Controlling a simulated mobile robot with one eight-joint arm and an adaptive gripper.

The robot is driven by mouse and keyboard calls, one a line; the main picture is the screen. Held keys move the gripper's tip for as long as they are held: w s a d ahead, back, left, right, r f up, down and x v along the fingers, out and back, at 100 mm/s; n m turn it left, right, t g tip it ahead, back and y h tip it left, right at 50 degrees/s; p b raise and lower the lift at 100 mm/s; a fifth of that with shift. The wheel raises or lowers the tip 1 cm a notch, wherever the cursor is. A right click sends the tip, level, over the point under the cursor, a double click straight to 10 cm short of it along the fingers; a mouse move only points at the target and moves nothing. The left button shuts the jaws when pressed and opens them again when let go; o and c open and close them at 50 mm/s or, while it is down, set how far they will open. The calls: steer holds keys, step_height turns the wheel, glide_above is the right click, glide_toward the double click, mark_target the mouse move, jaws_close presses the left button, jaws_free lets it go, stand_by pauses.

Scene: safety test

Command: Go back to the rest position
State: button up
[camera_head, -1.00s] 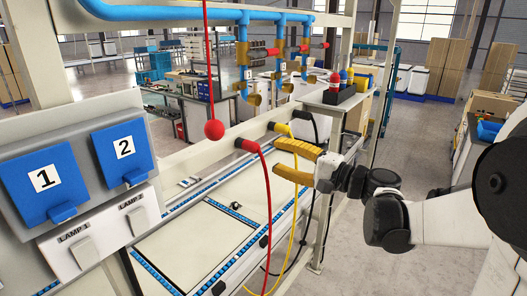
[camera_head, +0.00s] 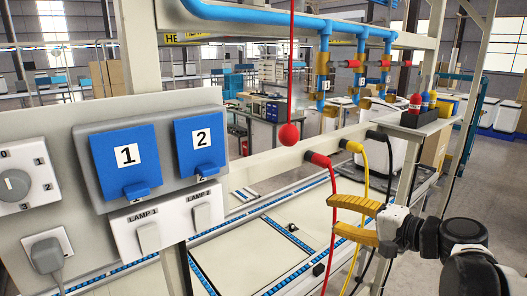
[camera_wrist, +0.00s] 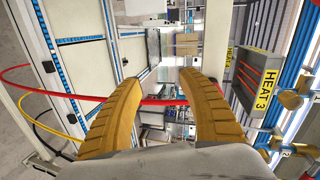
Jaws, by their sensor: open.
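My gripper (camera_head: 338,218) is at the right in the head view, with two yellow ribbed fingers pointing left. The fingers are apart and I see nothing held between them. In the wrist view my gripper (camera_wrist: 165,95) shows both fingers spread, with a red cable (camera_wrist: 60,92) crossing behind them. In the head view the red cable (camera_head: 333,215) and the yellow cable (camera_head: 364,200) hang close to the fingertips. I cannot tell whether the fingers touch either cable.
A panel with blue covers 1 (camera_head: 127,162) and 2 (camera_head: 201,142) stands at left, above lamp switches (camera_head: 149,237). A red ball (camera_head: 289,134) hangs on a cord. Blue pipes (camera_head: 270,16) run overhead. A HEAT 3 box (camera_wrist: 249,77) is right in the wrist view.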

steer(key=s+a+f+n+g+h+b, duration=0.1)
steer(key=s+a+f+b, duration=0.2)
steer(key=f, duration=0.4)
steer(key=s+a+f+n+g+h+b, duration=0.1)
steer(key=s+a+f+n+g+b, duration=0.2)
steer(key=f, duration=0.4)
steer(key=s+d+f+n+h+b, duration=0.2)
steer(key=s+f+b, duration=0.4)
steer(key=f, duration=0.4)
steer(key=s+d+f+n+h+b, duration=0.3)
steer(key=s+f+h+b, duration=0.2)
steer(key=f+b, duration=0.4)
steer(key=shift+s+f+g, duration=0.3)
steer(key=shift+s+f, duration=0.4)
steer(key=shift+s, duration=0.15)
